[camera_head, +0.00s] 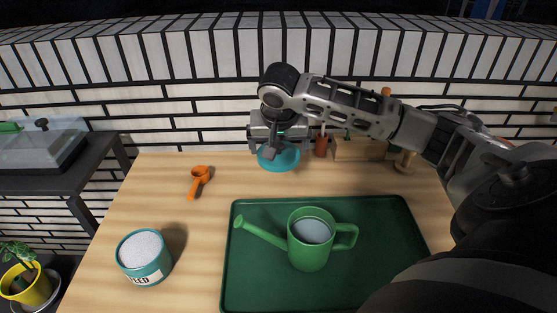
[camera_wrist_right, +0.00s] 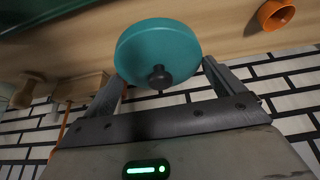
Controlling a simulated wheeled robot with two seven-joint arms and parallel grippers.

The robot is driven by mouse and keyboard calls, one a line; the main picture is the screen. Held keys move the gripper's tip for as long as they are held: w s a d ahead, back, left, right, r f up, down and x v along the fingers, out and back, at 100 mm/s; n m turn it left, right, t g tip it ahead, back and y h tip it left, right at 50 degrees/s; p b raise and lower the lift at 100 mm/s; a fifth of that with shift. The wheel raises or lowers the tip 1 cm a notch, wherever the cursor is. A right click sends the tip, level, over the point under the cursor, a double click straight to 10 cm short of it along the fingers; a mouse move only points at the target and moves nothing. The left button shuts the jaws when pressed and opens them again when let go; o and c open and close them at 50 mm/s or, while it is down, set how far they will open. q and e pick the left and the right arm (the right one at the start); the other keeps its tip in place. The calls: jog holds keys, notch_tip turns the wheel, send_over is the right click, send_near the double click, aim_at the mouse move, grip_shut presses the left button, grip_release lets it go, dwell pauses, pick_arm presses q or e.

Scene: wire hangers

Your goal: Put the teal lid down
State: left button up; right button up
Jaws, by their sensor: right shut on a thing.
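The teal lid (camera_head: 284,162) is a round disc near the back edge of the wooden table; I cannot tell whether it touches the wood. My right gripper (camera_head: 272,147) is over it, shut on the lid. In the right wrist view, the lid (camera_wrist_right: 158,45) shows its dark knob between the fingers of the gripper (camera_wrist_right: 161,80). A teal feed tin (camera_head: 150,275) stands open at the front left, filled with pale grains. My left gripper is not in view.
A green tray (camera_head: 385,230) holds a green watering can (camera_head: 308,255). An orange scoop (camera_head: 199,178) lies left of the lid; it also shows in the wrist view (camera_wrist_right: 276,14). Small wooden and reddish items stand along the brick wall. Bare table (camera_head: 150,195) lies around the scoop.

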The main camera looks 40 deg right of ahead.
jog(key=w+d+f, duration=0.1)
jog(key=f, duration=0.1)
jog(key=w+d+f, duration=0.3)
jog(key=f, duration=0.1)
jog(key=shift+w+d+f, duration=0.15)
jog(key=shift+w+f, duration=0.05)
jog(key=shift+f, duration=1.6)
jog(key=o, duration=0.6)
jog(key=shift+f, duration=0.15)
jog(key=v, duration=1.2)
jog(key=shift+d+r+p, duration=0.1)
jog(key=shift+r+p, duration=0.1)
jog(key=shift+p, duration=0.1)
